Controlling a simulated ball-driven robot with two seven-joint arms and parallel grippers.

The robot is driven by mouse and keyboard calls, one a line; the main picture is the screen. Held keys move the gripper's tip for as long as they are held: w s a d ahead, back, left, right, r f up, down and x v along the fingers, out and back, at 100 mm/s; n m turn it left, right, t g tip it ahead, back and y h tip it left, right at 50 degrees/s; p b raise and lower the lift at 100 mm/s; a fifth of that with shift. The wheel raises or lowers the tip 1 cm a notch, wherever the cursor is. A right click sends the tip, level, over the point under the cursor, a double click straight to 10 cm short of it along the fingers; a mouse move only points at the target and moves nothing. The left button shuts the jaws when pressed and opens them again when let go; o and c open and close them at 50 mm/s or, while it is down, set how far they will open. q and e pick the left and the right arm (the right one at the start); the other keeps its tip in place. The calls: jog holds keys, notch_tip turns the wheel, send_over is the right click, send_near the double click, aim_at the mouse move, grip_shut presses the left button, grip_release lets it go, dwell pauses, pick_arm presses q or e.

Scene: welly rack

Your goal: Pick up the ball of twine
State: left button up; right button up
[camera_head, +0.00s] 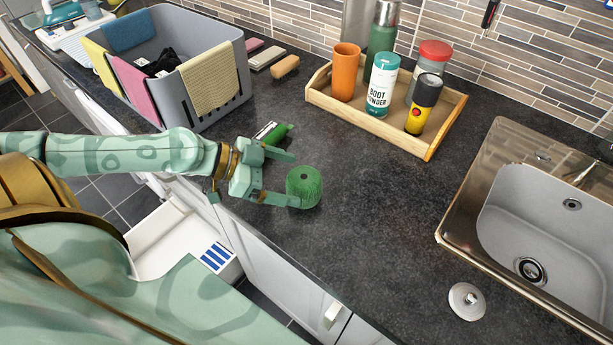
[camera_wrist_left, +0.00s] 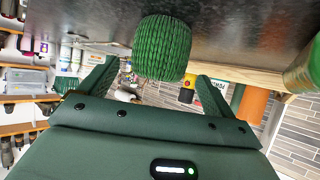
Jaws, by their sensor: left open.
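The ball of twine (camera_head: 304,186) is a green, ribbed, rounded cylinder standing on the dark worktop in the head view. In the left wrist view the twine (camera_wrist_left: 162,48) shows ahead of the gripper, between the lines of the two fingers. My left gripper (camera_head: 288,178) is open, with its fingertips close beside the twine; one finger lies on the far side and one at the near side. I cannot tell whether either finger touches it. The fingers (camera_wrist_left: 154,88) also show spread apart in the left wrist view. My right gripper is not in view.
A wooden tray (camera_head: 432,153) with several bottles and an orange cup stands behind. A grey basket (camera_head: 237,98) with cloths is at the back left. A green-handled item (camera_head: 276,133) lies behind the gripper. The sink (camera_head: 500,180) and a plug (camera_head: 467,301) are right. Worktop between is clear.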

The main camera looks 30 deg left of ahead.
aim_at(312, 184)
pick_arm(q)
jog(key=shift+x, duration=3.15)
jog(key=c, duration=1.1)
